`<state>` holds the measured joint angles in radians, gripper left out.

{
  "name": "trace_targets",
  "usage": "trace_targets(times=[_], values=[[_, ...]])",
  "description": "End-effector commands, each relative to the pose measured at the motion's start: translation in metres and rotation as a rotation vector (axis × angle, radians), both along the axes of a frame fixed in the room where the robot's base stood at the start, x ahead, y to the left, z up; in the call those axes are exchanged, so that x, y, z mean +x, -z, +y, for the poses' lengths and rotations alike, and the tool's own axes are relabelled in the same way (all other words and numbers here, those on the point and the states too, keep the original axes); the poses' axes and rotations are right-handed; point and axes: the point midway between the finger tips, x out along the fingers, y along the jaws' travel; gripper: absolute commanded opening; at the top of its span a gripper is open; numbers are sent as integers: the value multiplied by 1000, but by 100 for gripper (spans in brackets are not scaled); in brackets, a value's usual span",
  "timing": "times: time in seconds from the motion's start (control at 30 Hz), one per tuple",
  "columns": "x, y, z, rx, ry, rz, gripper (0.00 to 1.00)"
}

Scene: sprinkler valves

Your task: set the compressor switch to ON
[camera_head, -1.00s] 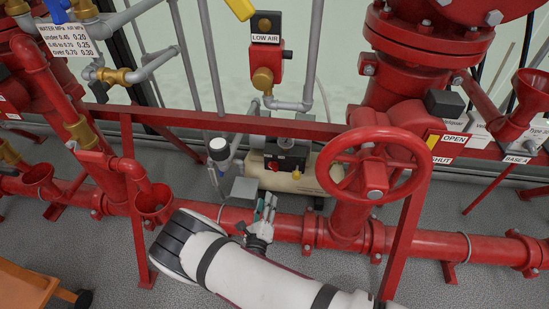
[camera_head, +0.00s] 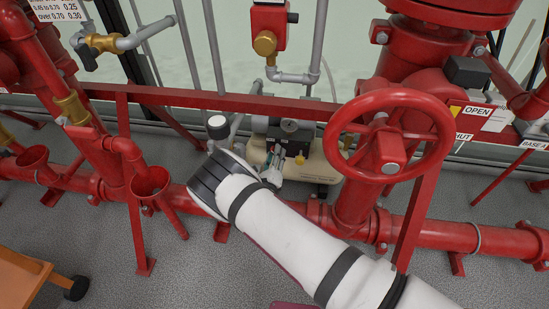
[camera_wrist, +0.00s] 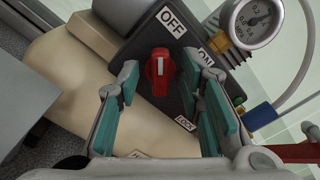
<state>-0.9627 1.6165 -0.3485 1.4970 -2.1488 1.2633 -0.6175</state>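The compressor switch is a red knob (camera_wrist: 159,72) with a white line, on a dark box (camera_wrist: 150,48) in the wrist view. The line points up in the picture, toward the OFF label (camera_wrist: 171,22). The ON label (camera_wrist: 214,45) is to its right and partly hidden by a finger; a LOCK label (camera_wrist: 185,124) is below. My gripper (camera_wrist: 167,92) is open, its teal-padded fingers on either side of the knob with gaps showing. The head view shows the tan compressor (camera_head: 318,168), with my gripper (camera_head: 275,163) in front of its dark box.
A pressure gauge (camera_wrist: 256,22) stands beside the switch box. A big red handwheel (camera_head: 388,137) and upright pipe are right of my arm. A red horizontal rail (camera_head: 225,99) crosses behind my arm and above the compressor. A red funnel (camera_head: 150,181) stands to the left.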

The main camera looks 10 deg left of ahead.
Motion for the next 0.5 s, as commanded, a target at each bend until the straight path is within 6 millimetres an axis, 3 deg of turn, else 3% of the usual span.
trace_targets(times=[0.37, 0.5], values=[[5, 0, 0, 0, -1, 0, 34], [5, 0, 0, 0, -1, 1, 2]])
